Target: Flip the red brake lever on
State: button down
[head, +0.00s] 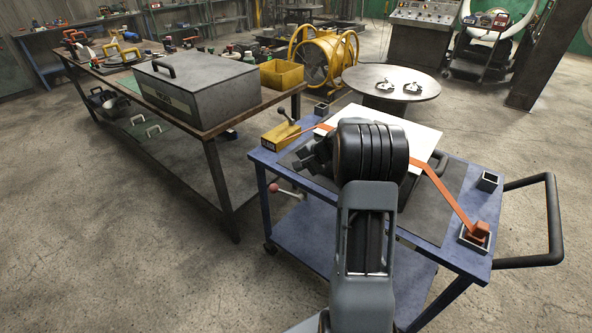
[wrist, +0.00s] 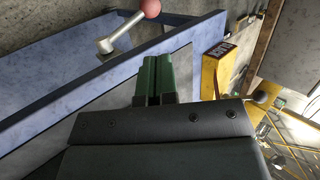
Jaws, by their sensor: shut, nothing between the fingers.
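The brake lever is a pale metal rod with a red ball end, mounted on the left side edge of the blue cart. In the wrist view the lever rod (wrist: 125,32) runs from a round pivot up to the red knob (wrist: 152,9) at the top edge. My gripper (wrist: 156,60) shows two green fingers side by side, shut and empty. It is below and right of the lever in the picture, apart from it. In the head view my arm hides the fingers.
The blue cart (head: 460,257) carries a white sheet (head: 425,138), an orange strap (head: 445,192) and a yellow block (head: 283,138) with a black-knobbed lever. A workbench (head: 215,125) with a grey box (head: 195,85) stands left. Open floor lies between bench and cart.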

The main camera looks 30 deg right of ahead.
jog(key=s+a+r+n+g+h, duration=0.1)
jog(key=s+a+r+n+g, duration=0.2)
jog(key=s+a, duration=0.35)
jog(key=s+a+r+n+h, duration=0.1)
jog(key=s+a+r+n, duration=0.3)
jog(key=s+a, duration=0.25)
jog(key=s+a+n+h, duration=0.1)
jog(key=s+a+n, duration=0.1)
jog(key=s, duration=0.4)
jog(key=s+a+n+h, duration=0.1)
jog(key=s+n+h, duration=0.1)
jog(key=s, duration=0.5)
jog(key=shift+a+n, duration=0.4)
jog(key=shift+n, duration=0.2)
jog(key=shift+a, duration=0.1)
